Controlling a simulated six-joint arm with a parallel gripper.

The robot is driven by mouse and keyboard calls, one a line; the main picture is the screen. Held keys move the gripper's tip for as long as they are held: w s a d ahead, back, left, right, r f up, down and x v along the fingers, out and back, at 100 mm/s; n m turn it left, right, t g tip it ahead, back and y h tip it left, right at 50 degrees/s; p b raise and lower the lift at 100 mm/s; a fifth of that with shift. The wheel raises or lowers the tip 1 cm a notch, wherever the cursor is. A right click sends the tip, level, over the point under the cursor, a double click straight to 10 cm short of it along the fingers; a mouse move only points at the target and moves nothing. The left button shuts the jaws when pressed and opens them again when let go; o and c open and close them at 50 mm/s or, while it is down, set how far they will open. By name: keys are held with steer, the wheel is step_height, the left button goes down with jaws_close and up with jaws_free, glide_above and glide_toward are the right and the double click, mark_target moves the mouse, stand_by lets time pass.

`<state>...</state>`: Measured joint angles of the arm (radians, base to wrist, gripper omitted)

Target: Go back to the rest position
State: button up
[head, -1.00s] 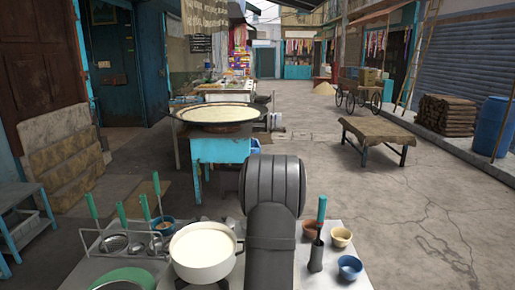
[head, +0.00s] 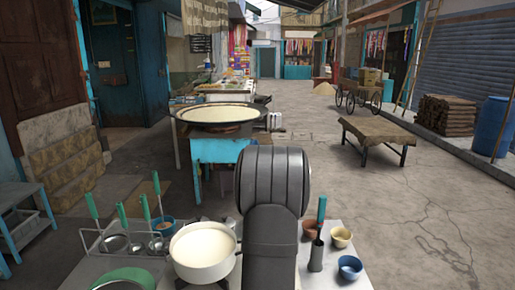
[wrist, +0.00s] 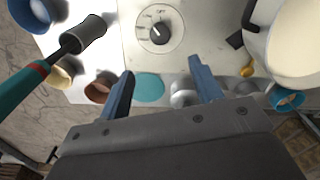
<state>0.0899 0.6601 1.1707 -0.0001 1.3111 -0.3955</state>
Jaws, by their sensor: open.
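My gripper (wrist: 160,88) shows in the wrist view with its two blue-grey fingers spread apart and nothing between them. It hangs above the worktop, over the area near the stove knob (wrist: 159,30). In the head view my arm covers the middle of the worktop and hides the gripper. The white pot of milk (head: 203,252) stands on the burner left of my arm. It also shows at the upper right of the wrist view (wrist: 297,40). A green-handled tool (head: 320,215) stands in a dark holder (head: 316,256) right of my arm.
A blue bowl (head: 350,267), a cream bowl (head: 341,237) and a brown bowl (head: 310,229) stand at the right. Green-handled ladles (head: 125,226) hang on a rack at the left. A large pan of milk (head: 217,114) stands on a blue stand beyond.

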step_height(320, 180, down, 13)
steer(key=shift+f, duration=0.1)
steer(key=m, duration=0.3)
steer(key=shift+m, duration=0.3)
steer(key=m, duration=0.4)
steer(key=shift+m, duration=0.3)
step_height(320, 180, up, 12)
steer(key=shift+f, duration=0.15)
